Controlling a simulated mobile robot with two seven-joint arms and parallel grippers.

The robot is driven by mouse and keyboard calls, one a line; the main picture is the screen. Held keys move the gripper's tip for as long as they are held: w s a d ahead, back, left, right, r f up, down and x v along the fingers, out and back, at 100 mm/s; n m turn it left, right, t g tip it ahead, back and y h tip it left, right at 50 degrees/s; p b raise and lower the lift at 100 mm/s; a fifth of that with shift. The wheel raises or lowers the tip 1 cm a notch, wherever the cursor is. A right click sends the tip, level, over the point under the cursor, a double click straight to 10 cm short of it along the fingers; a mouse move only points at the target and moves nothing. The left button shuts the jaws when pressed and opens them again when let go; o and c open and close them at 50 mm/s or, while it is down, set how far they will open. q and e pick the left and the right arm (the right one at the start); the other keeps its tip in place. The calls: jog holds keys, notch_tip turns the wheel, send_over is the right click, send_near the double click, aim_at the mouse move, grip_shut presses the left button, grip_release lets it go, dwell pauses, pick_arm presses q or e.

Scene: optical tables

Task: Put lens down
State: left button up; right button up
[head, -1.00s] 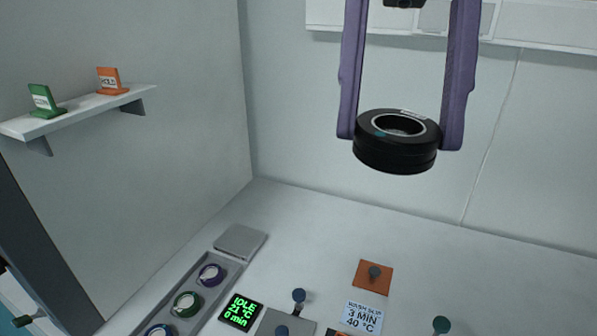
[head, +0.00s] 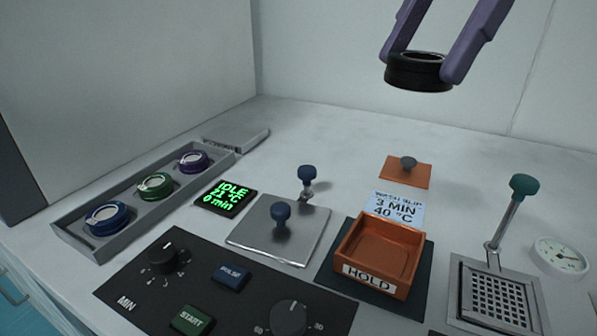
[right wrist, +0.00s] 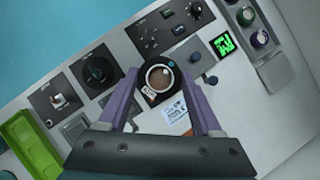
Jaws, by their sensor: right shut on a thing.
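The lens (head: 418,72) is a short black cylinder with an open ring top. My right gripper (head: 425,60), with purple fingers, is shut on the lens and holds it in the air above the back right of the table in the head view. In the right wrist view the lens (right wrist: 158,80) sits between the two fingertips of my right gripper (right wrist: 165,90). An orange tray marked HOLD (head: 378,256) lies below on the table and looks empty. My left gripper is not in the frames.
A grey rack (head: 75,226) with several coloured rings stands at the left. A metal plate with a blue knob (head: 262,235), a control panel (head: 215,305), an orange lid (head: 404,172), a green-knobbed lever (head: 508,212) and a round gauge (head: 560,257) surround the tray.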

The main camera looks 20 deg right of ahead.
aim_at(372, 261)
jog(key=shift+d+f, duration=0.1)
jog(key=shift+f, duration=0.5)
notch_tip(372, 261, down, 20)
jog(key=shift+r+b, duration=0.25)
jog(key=shift+b, duration=0.55)
jog(key=shift+f, duration=0.2)
jog(key=o, duration=1.1)
jog(key=shift+r, duration=0.1)
jog(key=shift+d+r, duration=0.1)
jog(key=shift+r, duration=0.2)
jog(key=v, duration=1.1)
jog(key=shift+d+r, duration=0.2)
jog(key=shift+r, duration=0.1)
